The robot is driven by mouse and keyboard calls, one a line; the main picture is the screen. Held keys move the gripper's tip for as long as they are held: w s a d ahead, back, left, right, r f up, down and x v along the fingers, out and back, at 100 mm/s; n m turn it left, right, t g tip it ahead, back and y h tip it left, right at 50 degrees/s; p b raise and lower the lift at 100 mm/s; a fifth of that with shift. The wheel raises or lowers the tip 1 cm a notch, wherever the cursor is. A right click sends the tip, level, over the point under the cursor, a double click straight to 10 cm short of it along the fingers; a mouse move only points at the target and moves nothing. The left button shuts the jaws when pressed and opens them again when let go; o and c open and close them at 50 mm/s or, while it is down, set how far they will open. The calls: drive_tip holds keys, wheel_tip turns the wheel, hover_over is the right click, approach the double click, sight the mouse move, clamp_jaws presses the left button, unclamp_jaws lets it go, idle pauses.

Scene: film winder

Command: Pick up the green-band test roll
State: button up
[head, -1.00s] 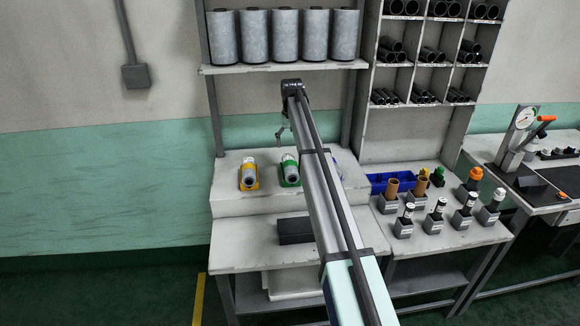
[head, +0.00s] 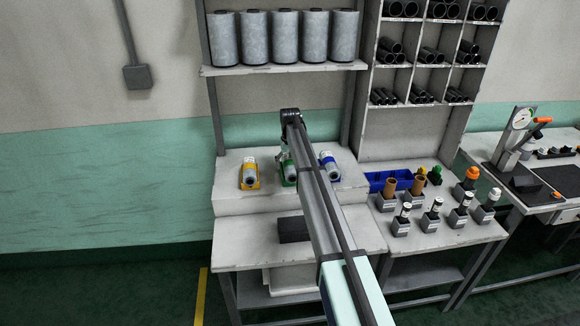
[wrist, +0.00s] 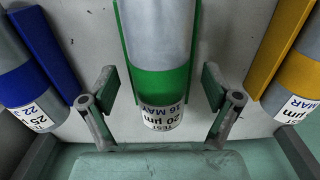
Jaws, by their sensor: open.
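The green-band test roll (wrist: 160,85) is a grey cylinder with a green band and a white label reading "20 µm 16 MAY". It lies in a green cradle on the raised shelf, and in the head view the roll (head: 290,172) is partly hidden by my arm. My gripper (wrist: 160,103) is open, with one finger on each side of the roll's labelled end and a visible gap on both sides. I cannot tell how far the fingers are above the shelf. In the head view my gripper (head: 284,156) is at the roll, mostly hidden.
A blue-band roll (wrist: 32,75) and a yellow-band roll (wrist: 298,85) lie on either side in their own cradles. A dark box (head: 293,229) sits on the lower bench. A shelf with large grey rolls (head: 284,38) is above. A blue bin (head: 388,180) stands at right.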

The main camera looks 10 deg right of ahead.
drive_tip(key=c, duration=1.4)
drive_tip(key=shift+c, duration=0.3)
drive_tip(key=shift+r, duration=0.1)
